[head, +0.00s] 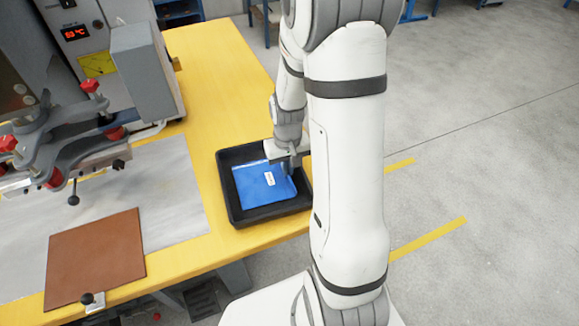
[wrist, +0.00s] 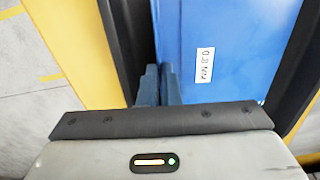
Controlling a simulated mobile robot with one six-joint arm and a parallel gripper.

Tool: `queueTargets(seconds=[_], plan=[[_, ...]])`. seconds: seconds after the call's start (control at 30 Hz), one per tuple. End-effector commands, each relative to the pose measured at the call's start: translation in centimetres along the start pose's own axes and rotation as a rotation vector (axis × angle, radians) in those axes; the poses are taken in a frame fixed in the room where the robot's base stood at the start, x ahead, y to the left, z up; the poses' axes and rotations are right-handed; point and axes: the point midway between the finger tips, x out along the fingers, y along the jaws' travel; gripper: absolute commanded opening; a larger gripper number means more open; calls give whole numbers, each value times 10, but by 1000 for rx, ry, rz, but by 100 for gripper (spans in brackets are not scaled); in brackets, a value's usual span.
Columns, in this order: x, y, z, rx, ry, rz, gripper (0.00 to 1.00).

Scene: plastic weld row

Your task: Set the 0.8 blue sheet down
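The blue sheet (head: 262,188) is inside the black tray (head: 237,219) at the yellow table's right edge. It carries a white label that seems to read 0.8 mm in the wrist view, where the sheet (wrist: 240,50) fills the upper right. My gripper (head: 288,165) is over the tray's right side, at the sheet's edge. In the wrist view its fingers (wrist: 160,85) are close together with the sheet's edge between them. I cannot tell whether the sheet rests fully on the tray floor.
A brown sheet (head: 95,258) lies on a grey mat (head: 172,198) left of the tray. A welding machine (head: 146,70) with red-knobbed clamps (head: 75,140) stands at the left. Yellow tabletop is clear behind the tray. Open floor is on the right.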

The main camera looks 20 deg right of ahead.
Motion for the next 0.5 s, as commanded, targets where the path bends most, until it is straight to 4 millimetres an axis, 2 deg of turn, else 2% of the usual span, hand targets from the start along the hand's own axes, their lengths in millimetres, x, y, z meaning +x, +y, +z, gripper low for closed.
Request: queueTargets(seconds=[0.33,0.5], plan=[[5,0,0,1,1,0,0],[3,0,0,1,1,0,16]])
